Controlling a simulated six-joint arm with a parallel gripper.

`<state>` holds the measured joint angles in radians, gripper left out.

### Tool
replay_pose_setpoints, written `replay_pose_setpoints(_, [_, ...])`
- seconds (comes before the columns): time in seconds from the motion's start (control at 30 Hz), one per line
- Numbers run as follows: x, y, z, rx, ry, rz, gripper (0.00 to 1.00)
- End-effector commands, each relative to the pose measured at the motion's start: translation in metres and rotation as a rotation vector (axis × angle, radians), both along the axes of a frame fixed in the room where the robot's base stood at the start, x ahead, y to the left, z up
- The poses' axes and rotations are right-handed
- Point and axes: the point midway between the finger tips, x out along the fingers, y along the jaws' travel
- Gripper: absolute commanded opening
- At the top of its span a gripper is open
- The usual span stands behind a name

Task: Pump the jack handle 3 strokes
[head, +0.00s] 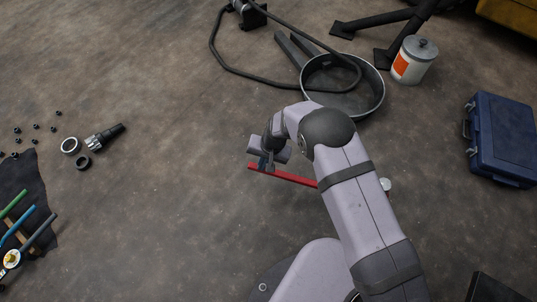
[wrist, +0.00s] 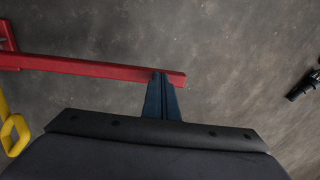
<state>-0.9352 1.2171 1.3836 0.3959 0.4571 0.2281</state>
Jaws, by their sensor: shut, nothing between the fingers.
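The red jack handle (head: 290,177) shows in the head view as a straight bar, its right part hidden behind my arm. In the wrist view the handle (wrist: 90,66) runs from a red bracket at the left edge to a free end right of centre. My gripper (wrist: 161,80) is shut, its dark blue fingers together with the tips at the handle near its free end. Whether they touch it I cannot tell. In the head view my gripper (head: 264,166) is small, at the left end of the bar. The jack body is mostly hidden by my arm.
A yellow part (wrist: 14,132) stands at the left of the wrist view. A round pan (head: 345,106) with a hose and a white canister (head: 414,60) lie beyond my arm. A blue case (head: 502,138) is at right. Tools and small parts lie at left; floor between is clear.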

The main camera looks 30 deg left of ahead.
Motion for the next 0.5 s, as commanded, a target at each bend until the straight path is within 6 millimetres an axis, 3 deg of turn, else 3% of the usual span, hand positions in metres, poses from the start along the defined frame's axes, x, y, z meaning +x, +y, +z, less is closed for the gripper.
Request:
replay_pose_setpoints(0.03, [-0.002,0.001,-0.013,-0.003,0.003,-0.001,0.0])
replay_pose_setpoints(0.2, [-0.003,0.007,-0.039,-0.001,0.002,-0.002,0.0])
replay_pose_setpoints(0.5, [-0.005,0.012,-0.069,0.0,0.002,-0.003,0.0])
